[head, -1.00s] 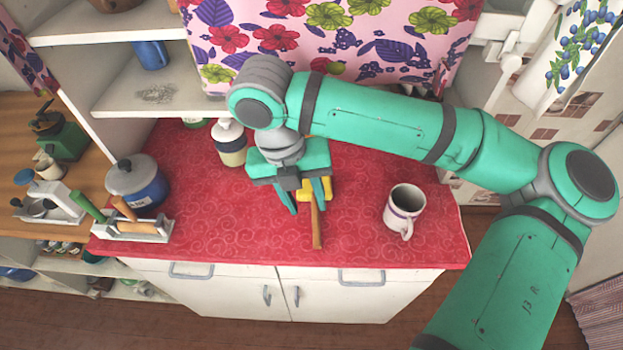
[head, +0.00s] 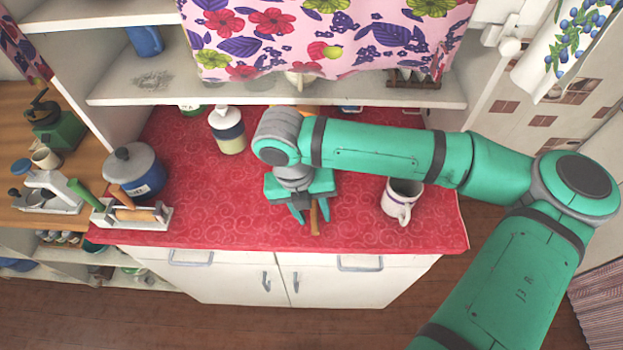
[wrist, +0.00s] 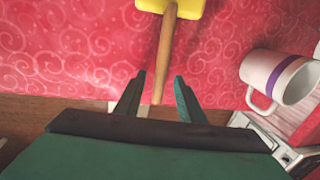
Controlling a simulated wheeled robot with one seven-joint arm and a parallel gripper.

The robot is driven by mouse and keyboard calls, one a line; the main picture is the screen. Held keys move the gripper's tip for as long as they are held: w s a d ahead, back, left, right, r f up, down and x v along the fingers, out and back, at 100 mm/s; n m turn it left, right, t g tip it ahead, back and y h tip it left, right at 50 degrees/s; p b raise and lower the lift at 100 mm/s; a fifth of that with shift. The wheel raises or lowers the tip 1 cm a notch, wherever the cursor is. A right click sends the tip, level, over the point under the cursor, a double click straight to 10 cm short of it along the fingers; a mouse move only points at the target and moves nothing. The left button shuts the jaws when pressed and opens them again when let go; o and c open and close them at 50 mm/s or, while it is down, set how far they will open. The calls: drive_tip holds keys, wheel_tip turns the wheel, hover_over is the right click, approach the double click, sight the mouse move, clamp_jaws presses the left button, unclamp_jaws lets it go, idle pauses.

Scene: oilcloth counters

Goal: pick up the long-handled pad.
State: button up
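The long-handled pad has a yellow head (wrist: 172,6) and a brown wooden handle (wrist: 164,55). It lies on the red patterned oilcloth counter with the handle toward the front edge. In the head view only the handle's end (head: 315,218) shows; my arm hides the head. My gripper (wrist: 160,88) is open, its two teal fingers on either side of the handle's end in the wrist view. It also shows in the head view (head: 312,219) low over the front of the counter. I cannot tell how high the fingers are above the cloth.
A white mug (head: 402,200) stands close on the right, also in the wrist view (wrist: 284,78). A blue pot (head: 136,172), a tool holder (head: 148,218) and a white-topped bottle (head: 227,132) stand to the left. Clear cloth (head: 215,200) lies between.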

clamp_jaws()
drive_tip(key=shift+w, duration=0.1)
